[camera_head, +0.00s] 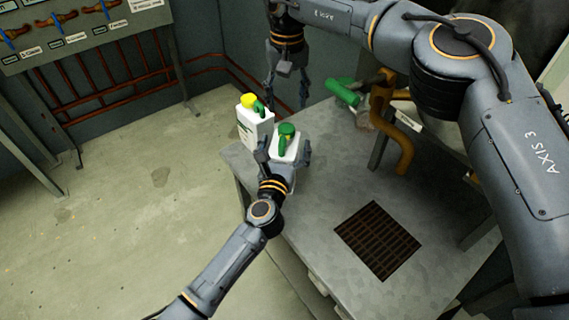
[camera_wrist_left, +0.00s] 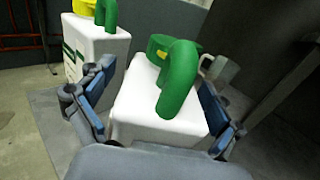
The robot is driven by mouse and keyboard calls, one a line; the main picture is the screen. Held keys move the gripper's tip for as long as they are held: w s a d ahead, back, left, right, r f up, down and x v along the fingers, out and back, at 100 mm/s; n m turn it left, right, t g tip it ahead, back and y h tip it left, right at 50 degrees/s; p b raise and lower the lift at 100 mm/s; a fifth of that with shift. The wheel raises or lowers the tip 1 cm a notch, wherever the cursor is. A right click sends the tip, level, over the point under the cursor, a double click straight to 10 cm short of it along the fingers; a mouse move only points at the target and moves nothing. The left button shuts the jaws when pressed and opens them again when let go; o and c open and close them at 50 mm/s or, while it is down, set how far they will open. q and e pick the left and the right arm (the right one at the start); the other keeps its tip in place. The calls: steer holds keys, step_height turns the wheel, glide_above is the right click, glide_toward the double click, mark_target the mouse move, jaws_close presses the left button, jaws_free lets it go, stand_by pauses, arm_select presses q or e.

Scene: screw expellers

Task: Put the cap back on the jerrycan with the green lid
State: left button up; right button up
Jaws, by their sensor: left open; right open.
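The white jerrycan (camera_head: 291,150) with the green lid (camera_head: 287,130) stands on the grey metal table. It has a green curved handle, large in the left wrist view (camera_wrist_left: 178,82). Its green lid (camera_wrist_left: 160,44) is at the top behind the handle; I cannot tell how firmly it sits. My left gripper (camera_head: 283,158) is open, with its fingers on either side of this jerrycan; in the left wrist view the blue pads (camera_wrist_left: 155,112) flank its body. My right gripper (camera_head: 285,75) is open and empty, above and behind the jerrycans.
A second white jerrycan (camera_head: 255,128) with a yellow cap (camera_head: 249,100) stands close on the left. An orange pipe (camera_head: 405,150) and a green cylindrical part (camera_head: 342,92) are at the right. A dark floor-like grate (camera_head: 377,240) is set in the table (camera_head: 325,190); the tabletop around it is clear.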

mark_target(287, 126)
arm_select(q)
steer(key=shift+w, duration=0.2)
jaws_close()
arm_select(e)
steer(key=m, duration=0.6)
steer(key=shift+w+m, duration=0.1)
steer(key=shift+m, duration=0.2)
steer(key=m, duration=0.6)
steer(key=shift+w+m, duration=0.3)
steer(key=shift+m, duration=0.1)
steer(key=shift+f, duration=0.1)
steer(key=shift+f, duration=3.9)
